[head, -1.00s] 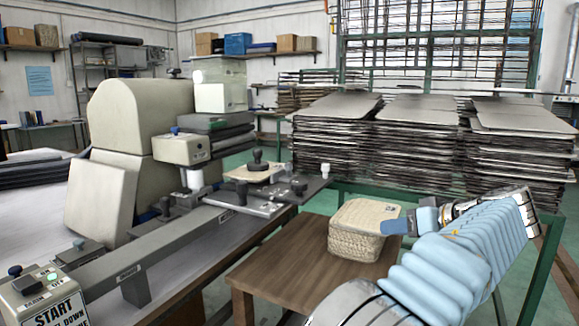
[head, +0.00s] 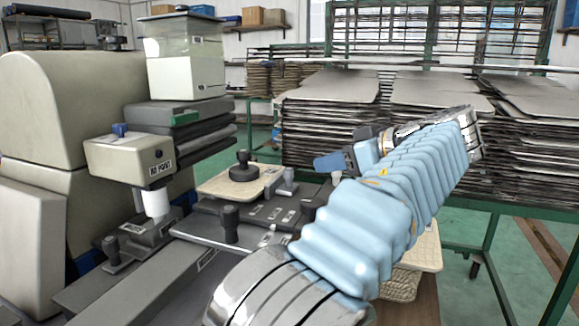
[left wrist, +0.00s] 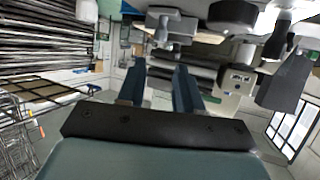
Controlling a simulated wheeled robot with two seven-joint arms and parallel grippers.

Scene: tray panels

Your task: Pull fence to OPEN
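I cannot single out the fence by a readable label. The machine has a grey plate assembly with black knobs (head: 250,212) on top, at the end of a long grey rail (head: 130,285). A tan pad with a round black knob (head: 242,168) sits just behind the plates. My left gripper (head: 326,163) is to the right of the plates, above and apart from them in the picture. In the left wrist view its two fingers (left wrist: 159,78) stand apart with nothing between them. Knobs and machine parts show along the top of that view. My right gripper is not in view.
A beige machine head (head: 130,158) and a clear-topped box (head: 183,62) stand at left. Stacks of grey trays (head: 435,92) on a green frame fill the back right. A woven basket (head: 402,285) is partly hidden under my arm. Open floor shows at lower right.

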